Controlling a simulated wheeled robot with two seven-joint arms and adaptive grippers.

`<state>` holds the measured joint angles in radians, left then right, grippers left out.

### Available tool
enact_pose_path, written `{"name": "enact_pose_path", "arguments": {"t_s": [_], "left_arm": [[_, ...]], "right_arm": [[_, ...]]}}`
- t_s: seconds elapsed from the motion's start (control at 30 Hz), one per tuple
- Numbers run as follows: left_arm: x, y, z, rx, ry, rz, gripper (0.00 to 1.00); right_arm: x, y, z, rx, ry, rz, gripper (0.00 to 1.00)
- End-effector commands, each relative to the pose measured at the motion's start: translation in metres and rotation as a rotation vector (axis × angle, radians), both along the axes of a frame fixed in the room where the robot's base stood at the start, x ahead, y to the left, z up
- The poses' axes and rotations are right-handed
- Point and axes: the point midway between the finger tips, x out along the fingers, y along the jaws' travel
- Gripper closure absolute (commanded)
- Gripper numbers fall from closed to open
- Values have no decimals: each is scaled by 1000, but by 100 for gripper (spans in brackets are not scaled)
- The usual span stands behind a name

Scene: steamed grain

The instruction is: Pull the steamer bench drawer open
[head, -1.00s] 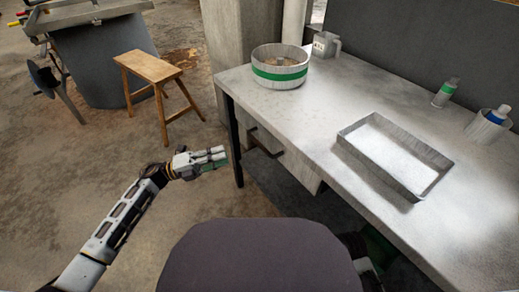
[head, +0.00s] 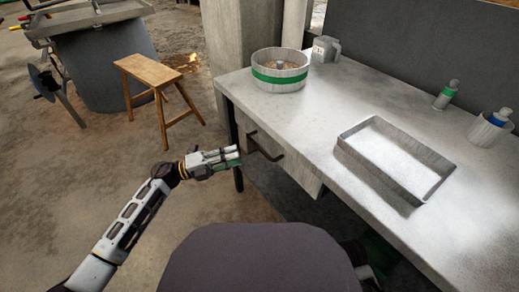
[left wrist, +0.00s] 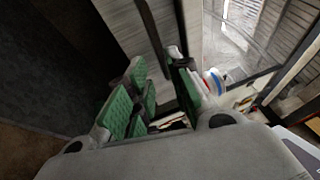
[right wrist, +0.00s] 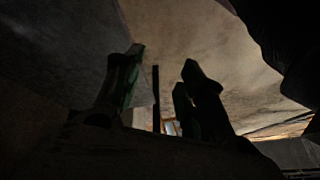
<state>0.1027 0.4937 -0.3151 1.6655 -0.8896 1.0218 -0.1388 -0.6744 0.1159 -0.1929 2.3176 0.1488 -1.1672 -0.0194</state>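The grey steamer bench (head: 300,110) has a pale drawer (head: 298,170) under its top, with a dark bar handle (head: 266,150). The drawer looks closed. My left gripper (head: 236,153) is just left of the handle, its fingers pointing at it. In the left wrist view its green-padded fingers (left wrist: 157,92) are apart, with dark bars and the pale drawer face (left wrist: 115,25) beyond; I cannot tell whether the handle lies between them. In the dark right wrist view my right gripper's fingers (right wrist: 158,90) are apart and hold nothing visible.
On the bench stand a round green-banded steamer (head: 279,72), a metal jug (head: 325,48), an empty-looking shallow tray (head: 420,192), a green-banded bottle (head: 445,97) and a cup (head: 487,132). A wooden stool (head: 148,70) stands at left. The floor between stool and bench is clear.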

Motion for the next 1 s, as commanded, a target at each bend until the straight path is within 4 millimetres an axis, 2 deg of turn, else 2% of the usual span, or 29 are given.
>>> {"name": "enact_pose_path", "arguments": {"t_s": [0.6,0.8,1.0], "left_arm": [[18,-76,13,-2,-1,-1,79],[20,-88,15,-1,2,0,79],[21,-91,16,0,1,0,79]], "right_arm": [[3,7,-32,47,-41,-18,60],[-2,8,-41,54,-40,-22,60],[-3,9,-41,57,-40,-23,60]]}}
